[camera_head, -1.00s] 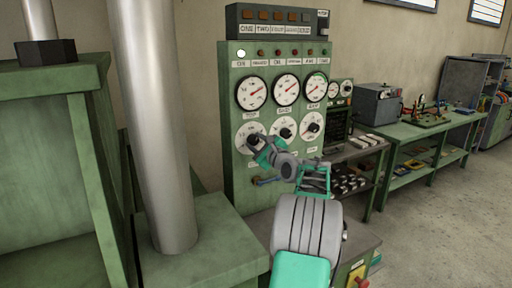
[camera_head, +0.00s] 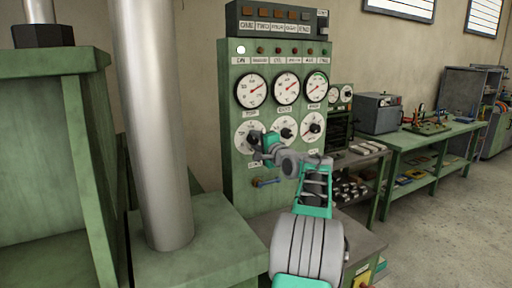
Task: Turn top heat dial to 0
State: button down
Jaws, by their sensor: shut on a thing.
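The green control panel (camera_head: 240,185) stands upright in the middle of the view. It has a row of round gauges above and a row of white heat dials with dark knobs below. The left dial (camera_head: 243,127), under the left gauge (camera_head: 251,90), is the one at my gripper. My gripper (camera_head: 257,142) is at this dial's knob and shut on it; the fingers hide most of the knob, so its pointer setting cannot be read. The middle dial (camera_head: 284,130) and right dial (camera_head: 311,127) are free, with their knobs showing.
A thick metal column (camera_head: 155,130) and green machine frame stand at the left. A green workbench (camera_head: 425,150) with equipment is at the right. The floor at far right is clear.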

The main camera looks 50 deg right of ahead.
jog(key=n+b, duration=0.2)
jog(key=n, duration=0.2)
jog(key=shift+f+n+b, duration=0.15)
jog(key=shift+n+b, duration=0.15)
jog(key=n+b, duration=0.2)
jog(key=n, duration=0.2)
jog(key=shift+n, duration=0.3)
jog(key=n+b, duration=0.2)
jog(key=n, duration=0.2)
jog(key=shift+n, duration=0.3)
jog(key=n+b, duration=0.2)
jog(key=n, duration=0.2)
jog(key=shift+n, duration=0.4)
jog(key=c, duration=0.9)
grip_release()
